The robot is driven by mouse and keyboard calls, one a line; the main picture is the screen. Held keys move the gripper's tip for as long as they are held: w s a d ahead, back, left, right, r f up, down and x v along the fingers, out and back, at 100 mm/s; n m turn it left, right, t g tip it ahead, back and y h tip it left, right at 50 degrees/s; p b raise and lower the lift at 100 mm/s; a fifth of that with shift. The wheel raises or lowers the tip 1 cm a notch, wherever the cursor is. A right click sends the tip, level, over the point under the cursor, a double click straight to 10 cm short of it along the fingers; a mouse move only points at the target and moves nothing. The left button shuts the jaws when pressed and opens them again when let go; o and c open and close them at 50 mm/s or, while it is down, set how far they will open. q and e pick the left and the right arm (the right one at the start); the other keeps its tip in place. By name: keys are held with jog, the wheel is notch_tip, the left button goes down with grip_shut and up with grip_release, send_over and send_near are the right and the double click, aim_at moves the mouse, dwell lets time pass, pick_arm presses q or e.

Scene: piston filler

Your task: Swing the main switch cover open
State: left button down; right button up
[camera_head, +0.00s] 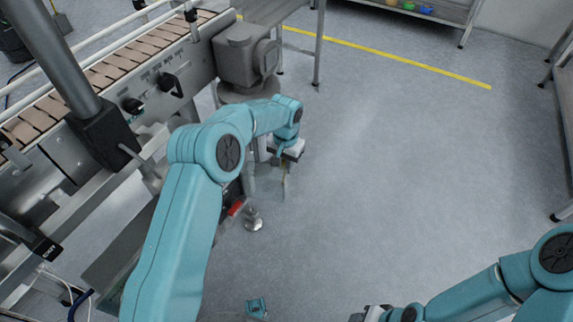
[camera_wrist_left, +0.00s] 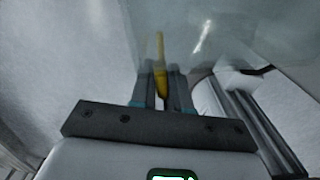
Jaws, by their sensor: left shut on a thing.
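My left gripper (camera_head: 285,168) reaches down beside the machine, and its fingers show close together in the left wrist view (camera_wrist_left: 163,92). They are shut on a slim yellow handle (camera_wrist_left: 160,62). The handle lies against a clear, see-through panel (camera_wrist_left: 120,40), which looks like the main switch cover. In the head view the cover (camera_head: 268,187) is a faint clear sheet under the gripper. A red part (camera_head: 236,207), possibly the switch, shows left of it, partly hidden by my left arm. My right gripper (camera_head: 372,315) is cut off at the bottom edge, and its fingers are not clear.
A conveyor (camera_head: 110,70) with brown slats and a grey motor housing (camera_head: 240,55) stand at the upper left. A metal machine foot (camera_head: 253,220) is on the floor near the cover. The grey floor (camera_head: 400,170) to the right is clear. A table (camera_head: 440,12) stands at the back.

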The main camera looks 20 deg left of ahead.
pick_arm(q)
jog(key=shift+w+a, duration=0.25)
jog(key=shift+a, duration=0.25)
jog(key=c, duration=1.2)
grip_release()
jog(key=shift+s+a, duration=0.1)
